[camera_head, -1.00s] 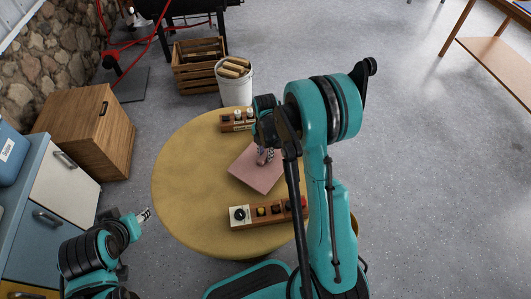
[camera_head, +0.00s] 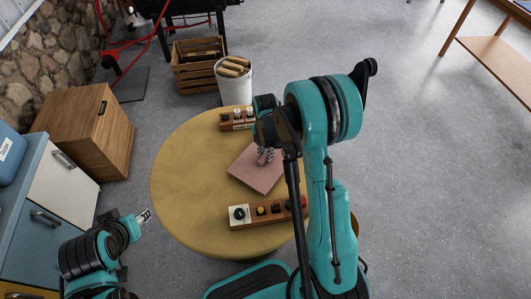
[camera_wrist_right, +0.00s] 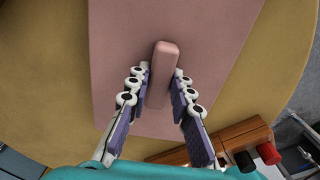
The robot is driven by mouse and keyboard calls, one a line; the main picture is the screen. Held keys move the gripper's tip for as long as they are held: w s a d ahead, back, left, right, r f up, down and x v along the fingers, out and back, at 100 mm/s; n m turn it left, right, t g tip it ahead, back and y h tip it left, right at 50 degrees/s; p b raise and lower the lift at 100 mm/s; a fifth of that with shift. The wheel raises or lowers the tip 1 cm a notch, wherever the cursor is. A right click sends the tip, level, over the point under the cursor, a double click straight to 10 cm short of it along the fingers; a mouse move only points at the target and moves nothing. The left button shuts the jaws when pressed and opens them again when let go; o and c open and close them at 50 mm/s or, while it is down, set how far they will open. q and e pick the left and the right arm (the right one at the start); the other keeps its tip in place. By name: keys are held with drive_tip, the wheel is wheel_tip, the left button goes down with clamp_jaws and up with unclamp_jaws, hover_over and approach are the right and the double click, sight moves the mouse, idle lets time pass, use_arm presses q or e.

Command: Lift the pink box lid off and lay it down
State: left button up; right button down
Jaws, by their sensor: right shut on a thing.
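The pink box lid (camera_head: 247,177) lies flat over the round yellow table, with a raised bar handle. In the right wrist view the pink lid (camera_wrist_right: 112,50) fills the upper middle, and its handle (camera_wrist_right: 163,66) stands between the fingers. My right gripper (camera_head: 265,155) is at the handle from above. In the wrist view the right gripper (camera_wrist_right: 163,82) is shut on the handle, one finger on each side. The box under the lid is hidden. My left gripper (camera_head: 145,215) is off the table's left edge, away from the lid; its opening is too small to judge.
On the round table (camera_head: 180,190) a wooden block with knobs (camera_head: 270,211) lies near the front and another wooden holder (camera_head: 238,120) at the back. The table's left side is clear. A white bucket (camera_head: 236,90) and a wooden crate (camera_head: 192,80) stand behind it.

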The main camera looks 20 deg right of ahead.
drive_tip(key=shift+f+b, duration=0.45)
drive_tip(key=shift+f, duration=0.1)
drive_tip(key=c, duration=1.3)
unclamp_jaws()
drive_tip(key=shift+r, duration=0.1)
wheel_tip(320, 180, up, 12)
drive_tip(key=s+a+r+m+t, duration=0.2)
drive_tip(key=s+m, duration=0.3)
drive_tip(key=m, duration=0.3)
drive_tip(key=s+a+r+m+t, duration=0.2)
drive_tip(key=s+a+r+m, duration=0.1)
drive_tip(key=s+m, duration=0.3)
drive_tip(key=s+a+r+m+t, duration=0.2)
drive_tip(key=s+m, duration=0.4)
drive_tip(key=m, duration=0.4)
drive_tip(key=shift+a+r+t, duration=0.25)
drive_tip(key=shift+r+t, duration=0.35)
